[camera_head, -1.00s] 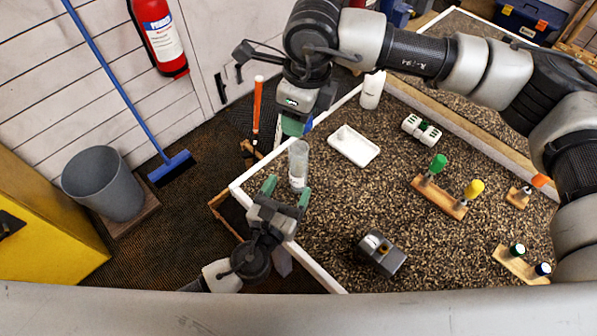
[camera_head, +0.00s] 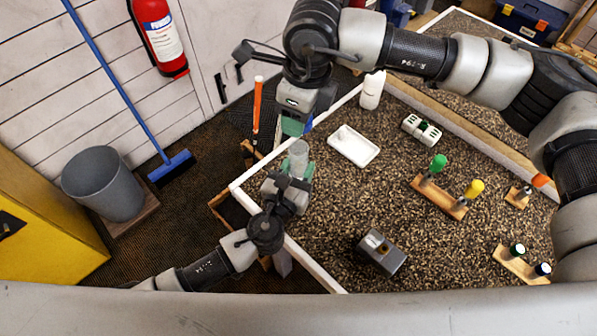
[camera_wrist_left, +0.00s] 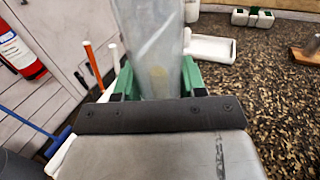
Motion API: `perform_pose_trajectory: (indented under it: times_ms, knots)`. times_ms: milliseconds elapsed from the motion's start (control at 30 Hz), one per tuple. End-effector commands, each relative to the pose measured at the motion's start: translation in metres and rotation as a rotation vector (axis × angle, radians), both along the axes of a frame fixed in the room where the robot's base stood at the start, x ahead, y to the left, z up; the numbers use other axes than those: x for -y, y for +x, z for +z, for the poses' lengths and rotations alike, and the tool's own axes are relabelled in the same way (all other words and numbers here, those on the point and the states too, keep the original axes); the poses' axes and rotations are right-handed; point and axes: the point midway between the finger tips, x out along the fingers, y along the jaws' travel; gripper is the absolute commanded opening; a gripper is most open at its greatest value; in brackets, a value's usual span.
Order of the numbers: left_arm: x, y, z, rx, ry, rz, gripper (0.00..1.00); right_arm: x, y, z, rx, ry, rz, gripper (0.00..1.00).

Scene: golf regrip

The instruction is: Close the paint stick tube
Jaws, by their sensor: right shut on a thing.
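The clear, pale tube (camera_head: 299,152) stands upright near the left edge of the table. In the left wrist view, the tube (camera_wrist_left: 153,50) rises between the green fingers of my left gripper (camera_wrist_left: 156,82). My left gripper (camera_head: 298,170) has a finger on each side of the tube's lower part; whether they press on it is unclear. My right gripper (camera_head: 292,127) is just above and behind the tube, pointing down. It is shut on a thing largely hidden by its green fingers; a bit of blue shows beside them. I cannot make out the cap.
A white tray (camera_head: 368,153) and a white bottle (camera_head: 371,92) are close to the tube. Wooden racks with green and yellow-topped pieces (camera_head: 437,204), and a grey block (camera_head: 381,254), stand further right. The white table edge (camera_head: 247,205) runs close by my left gripper. Speckled surface between them is clear.

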Motion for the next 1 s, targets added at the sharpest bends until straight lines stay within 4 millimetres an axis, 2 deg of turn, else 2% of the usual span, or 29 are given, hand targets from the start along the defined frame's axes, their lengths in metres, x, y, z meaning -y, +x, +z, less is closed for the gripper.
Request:
perform_pose_trajectory:
  times_ms: [33,200,267,433,733,1000]
  knots:
    - [0.000,0.000,0.000,0.000,0.000,0.000,0.33,0.000,0.000,0.000,0.000,0.000,0.000,0.27]
    - [0.000,0.000,0.000,0.000,0.000,0.000,0.07,0.000,0.000,0.000,0.000,0.000,0.000,0.27]
    - [0.000,0.000,0.000,0.000,0.000,0.000,0.00,0.000,0.000,0.000,0.000,0.000,0.000,0.27]
    - [0.000,0.000,0.000,0.000,0.000,0.000,0.00,0.000,0.000,-0.008,-0.002,0.000,-0.001,0.27]
    - [0.000,0.000,0.000,0.000,0.000,0.000,0.00,0.000,0.000,-0.048,-0.002,0.001,-0.001,0.27]
    - [0.000,0.000,0.000,0.000,0.000,0.000,0.00,-0.001,0.000,-0.050,0.002,0.001,0.000,0.27]
